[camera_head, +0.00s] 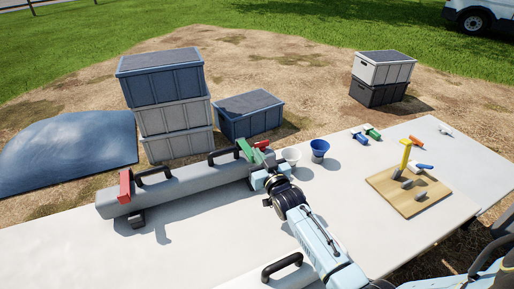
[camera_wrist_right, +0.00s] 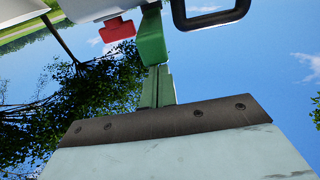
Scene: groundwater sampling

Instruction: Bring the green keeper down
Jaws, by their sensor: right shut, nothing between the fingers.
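The green keeper (camera_head: 243,148) stands at the right end of a long grey case (camera_head: 190,184), its upper part rising above the case. In the right wrist view the green keeper (camera_wrist_right: 152,38) is a slim upright bar beside a black handle (camera_wrist_right: 210,14). My right gripper (camera_head: 262,174) is at the case's right end, just below and in front of the keeper. My left gripper is not in view.
Red pieces (camera_head: 125,187) sit at both ends of the case. A pale cup (camera_head: 290,157) and a blue cup (camera_head: 319,150) stand right of it. A wooden board (camera_head: 408,190) with tools lies at right. Stacked crates (camera_head: 170,115) stand behind the table.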

